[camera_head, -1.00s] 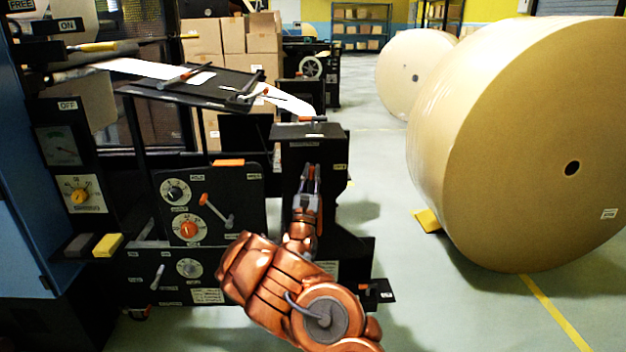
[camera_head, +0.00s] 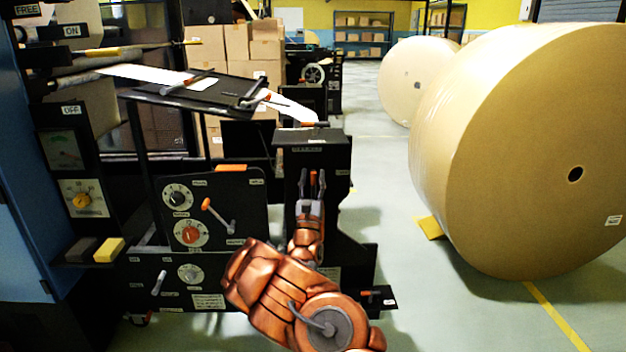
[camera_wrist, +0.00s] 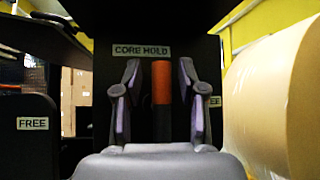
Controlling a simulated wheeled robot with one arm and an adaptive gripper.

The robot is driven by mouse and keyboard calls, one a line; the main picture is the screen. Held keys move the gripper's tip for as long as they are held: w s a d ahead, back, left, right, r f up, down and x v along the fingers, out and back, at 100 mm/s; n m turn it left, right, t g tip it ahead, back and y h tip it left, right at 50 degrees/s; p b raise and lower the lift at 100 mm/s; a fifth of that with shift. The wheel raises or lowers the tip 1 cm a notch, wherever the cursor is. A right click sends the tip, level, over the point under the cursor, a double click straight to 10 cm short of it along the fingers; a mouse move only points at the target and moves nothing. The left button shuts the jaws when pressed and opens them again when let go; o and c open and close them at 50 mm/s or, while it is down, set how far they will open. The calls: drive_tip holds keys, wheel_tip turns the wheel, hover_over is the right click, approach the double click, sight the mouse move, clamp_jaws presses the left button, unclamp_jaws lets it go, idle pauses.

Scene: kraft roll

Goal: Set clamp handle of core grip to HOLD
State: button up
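The clamp handle (camera_wrist: 161,83) has an orange grip on a dark lever and stands upright in the wrist view. It is on a dark housing (camera_head: 312,160), just below a white CORE HOLD label (camera_wrist: 142,50). A partly hidden label ending in "EE" (camera_wrist: 215,101) is to its right. My gripper (camera_wrist: 160,100) is open, with one grey finger on each side of the handle and gaps visible between. I cannot tell how far the handle lies beyond the fingertips.
Another panel with a FREE label (camera_wrist: 32,123) stands at the left in the wrist view. A control panel (camera_head: 212,210) with knobs and an orange-tipped lever is left of my arm.

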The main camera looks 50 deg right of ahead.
idle(0.3)
drive_tip(key=v, duration=1.2)
idle(0.4)
